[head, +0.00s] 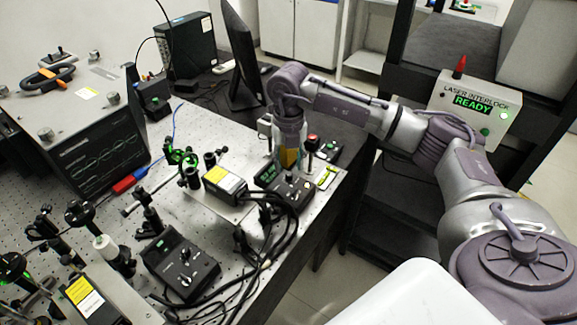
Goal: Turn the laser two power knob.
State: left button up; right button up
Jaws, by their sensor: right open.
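Two black laser control boxes with small knobs stand on the optical bench. The nearer control box (180,266) is at lower centre-left, with its knobs clear to see. The farther control box (296,192) sits near the bench's right edge, with a green-lit display on its left. I cannot read which one is laser two. My right gripper (288,165) points down just above the back of the farther box. It is open, and nothing shows held in it. It hides part of that box, and I cannot tell whether it touches a knob. My left gripper is not in view.
A laser head (225,184) with a yellow label stands left of the farther box. Black cables (262,238) loop between the boxes. The laser interlock box (476,107) reads READY. A monitor (238,60) stands behind.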

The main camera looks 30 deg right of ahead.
aim_at(289, 173)
jog(key=shift+f, duration=1.6)
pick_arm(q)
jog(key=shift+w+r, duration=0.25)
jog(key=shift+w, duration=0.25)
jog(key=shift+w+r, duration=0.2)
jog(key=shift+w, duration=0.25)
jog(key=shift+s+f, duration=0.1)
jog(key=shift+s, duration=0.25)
pick_arm(e)
grip_shut()
